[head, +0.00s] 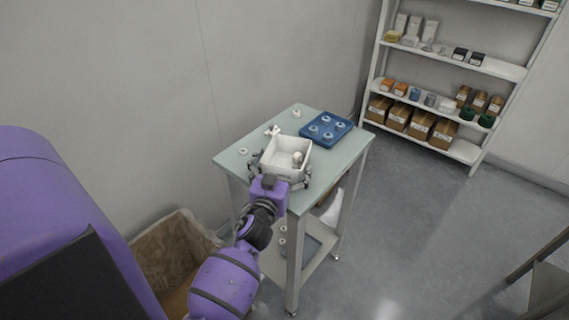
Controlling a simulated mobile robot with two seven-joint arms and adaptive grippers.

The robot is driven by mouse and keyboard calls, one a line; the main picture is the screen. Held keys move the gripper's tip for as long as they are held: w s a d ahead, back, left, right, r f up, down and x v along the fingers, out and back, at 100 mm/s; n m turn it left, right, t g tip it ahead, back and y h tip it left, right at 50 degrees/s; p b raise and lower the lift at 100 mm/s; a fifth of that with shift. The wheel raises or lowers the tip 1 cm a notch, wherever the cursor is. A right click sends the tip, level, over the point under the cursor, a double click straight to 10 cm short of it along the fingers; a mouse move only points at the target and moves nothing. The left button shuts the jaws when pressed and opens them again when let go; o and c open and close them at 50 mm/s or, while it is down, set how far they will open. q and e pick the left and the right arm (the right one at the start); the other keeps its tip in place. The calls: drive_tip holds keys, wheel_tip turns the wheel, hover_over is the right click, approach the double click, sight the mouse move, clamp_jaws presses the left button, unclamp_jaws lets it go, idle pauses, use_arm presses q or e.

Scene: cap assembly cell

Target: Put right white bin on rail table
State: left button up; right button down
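A white bin (272,168) stands on a pale green-topped table (340,155), near its front edge. A small white part (297,157) shows inside it. My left gripper (281,170) is at the near side of the bin, with its fingers spread wide, one by the bin's left side and one by its right front corner. Whether the fingers touch the walls cannot be told. My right gripper is out of view. Only one white bin shows, and I cannot tell whether this table is the rail table.
A blue tray (345,128) with several round white parts lies behind the bin. Loose white parts (296,113) lie near the back edge. A lined box (170,250) stands on the floor at left. Stocked shelves (490,66) stand at the back right. The floor at right is open.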

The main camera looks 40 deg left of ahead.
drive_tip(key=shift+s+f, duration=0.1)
use_arm(q)
drive_tip(key=shift+r, duration=0.2)
drive_tip(key=shift+s+d, duration=0.1)
drive_tip(key=shift+s, duration=0.2)
drive_tip(key=v, duration=1.1)
drive_tip(key=s+d+f+m+g+h+b, duration=0.1)
drive_tip(key=s+d+f+m+g+h, duration=0.3)
drive_tip(key=s+f, duration=0.95)
drive_tip(key=s+d+f+g+h, duration=0.2)
drive_tip(key=s+d+f+g, duration=0.3)
drive_tip(key=s+d+f, duration=0.65)
drive_tip(key=r+p, duration=0.1)
drive_tip(key=s+a+r+p, duration=0.1)
drive_tip(key=r+p, duration=0.1)
drive_tip(key=a+r+p, duration=0.1)
drive_tip(key=shift+s+r, duration=0.15)
drive_tip(key=shift+s, duration=0.1)
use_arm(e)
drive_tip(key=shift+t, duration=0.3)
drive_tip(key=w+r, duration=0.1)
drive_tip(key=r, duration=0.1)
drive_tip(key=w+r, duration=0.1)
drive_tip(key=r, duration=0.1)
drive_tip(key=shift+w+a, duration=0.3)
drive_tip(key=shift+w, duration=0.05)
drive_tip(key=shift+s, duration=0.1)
